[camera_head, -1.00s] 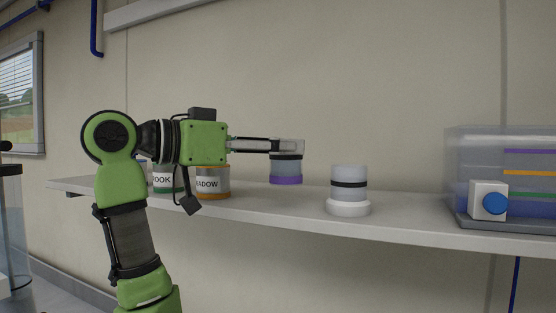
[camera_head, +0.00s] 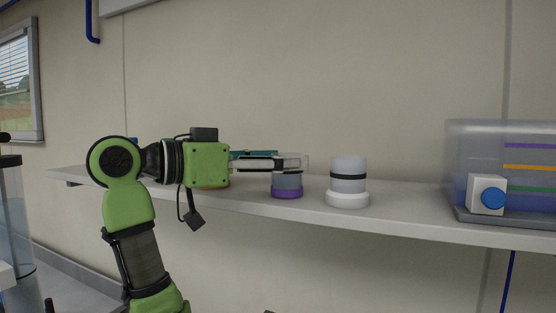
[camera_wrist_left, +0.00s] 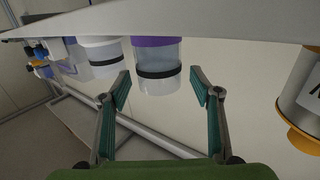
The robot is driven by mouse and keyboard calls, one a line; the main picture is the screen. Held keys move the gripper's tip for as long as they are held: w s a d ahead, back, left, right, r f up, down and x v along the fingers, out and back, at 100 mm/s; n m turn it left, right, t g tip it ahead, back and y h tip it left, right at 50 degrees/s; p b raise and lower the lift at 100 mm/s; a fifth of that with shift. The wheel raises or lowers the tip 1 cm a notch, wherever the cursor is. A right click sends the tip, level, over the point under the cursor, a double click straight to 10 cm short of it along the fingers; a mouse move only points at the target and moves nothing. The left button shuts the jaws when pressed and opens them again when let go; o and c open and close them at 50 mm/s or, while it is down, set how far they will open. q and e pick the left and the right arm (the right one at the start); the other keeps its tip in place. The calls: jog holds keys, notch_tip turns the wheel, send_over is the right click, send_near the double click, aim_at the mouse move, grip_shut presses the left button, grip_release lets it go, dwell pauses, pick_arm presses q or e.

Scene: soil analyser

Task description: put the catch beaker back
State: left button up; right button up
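A clear beaker with a black band stands in a purple base (camera_head: 287,192) on the shelf, left of a second clear beaker (camera_head: 348,168) in a white base. No label shows which is the catch beaker. My left gripper (camera_head: 292,162) is at the upper part of the purple-based beaker. In the left wrist view, that beaker (camera_wrist_left: 157,85) appears upside down between the open fingers (camera_wrist_left: 160,85), with a gap on both sides. The white-based beaker (camera_wrist_left: 102,54) is beside it there. My right gripper is not in view.
The shelf (camera_head: 420,223) runs along the wall. A translucent box (camera_head: 500,150) with coloured stripes and a blue knob (camera_head: 492,198) stands at the right. An orange-rimmed can (camera_wrist_left: 305,95) is near my gripper in the wrist view. Shelf between white-based beaker and box is clear.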

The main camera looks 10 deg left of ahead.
pick_arm(q)
jog(key=shift+r, duration=0.1)
jog(key=shift+r, duration=0.15)
jog(key=b+v, duration=0.5)
jog(key=v, duration=0.7)
jog(key=shift+b, duration=0.35)
